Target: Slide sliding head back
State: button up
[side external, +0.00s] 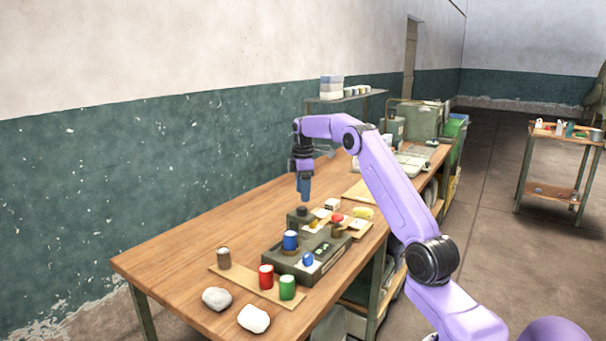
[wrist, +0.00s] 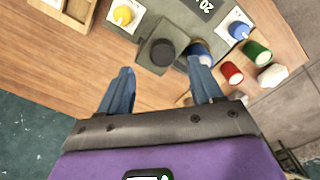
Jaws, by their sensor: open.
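The sliding head appears to be a dark grey block with a black round knob (side external: 302,211), at the far left end of a grey device (side external: 276,262) on the bench. In the wrist view the black knob (wrist: 162,52) lies just beyond and between my fingertips. My gripper (side external: 305,196) points down above the knob, apart from it, with empty jaws. In the wrist view my gripper (wrist: 160,70) has its two blue fingers spread wide. A blue cylinder (side external: 290,240) stands on the device; in the wrist view my right finger partly hides it.
Red (side external: 266,276), green (side external: 287,288) and brown (side external: 224,259) cans stand on a board in front of the device. Two white lumps (side external: 254,319) lie near the bench's front. A wooden tray (side external: 352,229) with small items adjoins the device. The bench's left side is clear.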

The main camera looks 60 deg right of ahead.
notch_tip(320, 180, up, 6)
jog(key=shift+r, duration=0.25)
dwell(0.5)
